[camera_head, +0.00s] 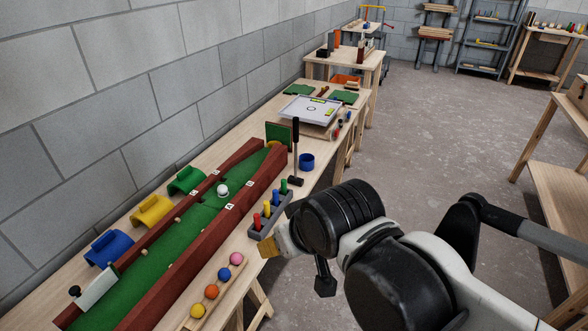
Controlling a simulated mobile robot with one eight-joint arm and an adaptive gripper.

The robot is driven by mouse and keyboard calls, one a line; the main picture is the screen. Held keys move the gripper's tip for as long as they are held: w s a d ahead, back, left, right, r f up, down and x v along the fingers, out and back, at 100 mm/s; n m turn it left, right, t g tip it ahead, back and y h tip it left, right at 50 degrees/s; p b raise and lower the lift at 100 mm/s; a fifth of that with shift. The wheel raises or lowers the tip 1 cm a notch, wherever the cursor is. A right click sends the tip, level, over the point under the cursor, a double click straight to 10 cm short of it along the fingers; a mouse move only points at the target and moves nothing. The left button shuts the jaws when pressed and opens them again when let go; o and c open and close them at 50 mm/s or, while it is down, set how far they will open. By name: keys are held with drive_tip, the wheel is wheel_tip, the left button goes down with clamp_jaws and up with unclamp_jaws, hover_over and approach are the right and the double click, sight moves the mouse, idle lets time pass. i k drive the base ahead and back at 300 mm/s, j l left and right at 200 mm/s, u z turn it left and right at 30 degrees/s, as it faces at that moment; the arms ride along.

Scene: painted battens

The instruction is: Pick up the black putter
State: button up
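The black putter (296,134) stands upright at the right edge of the bench, by the far part of a green-topped game lane (183,246). It has a long dark grip, a thin shaft and a small black head (295,181) low down. My gripper (271,245) is at the end of my arm, nearer to the camera and below the putter in the picture. It is apart from the putter. Its tan tip points left, close to a rack of coloured pegs (270,217). Its fingers are mostly hidden by the wrist, so its opening cannot be made out.
A blue cup (307,161) stands just right of the putter. A white ball (222,190) lies on the lane. Coloured balls (211,291) sit in a wooden holder in front. A block wall (95,95) runs along the left. The floor (440,130) at right is clear.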

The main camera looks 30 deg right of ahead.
sight(294, 180)
drive_tip(key=i+j+z, duration=0.1)
drive_tip(key=i+z, duration=0.25)
drive_tip(key=i+j+z, duration=0.2)
drive_tip(key=z, duration=0.15)
drive_tip(key=i+j+z, duration=0.35)
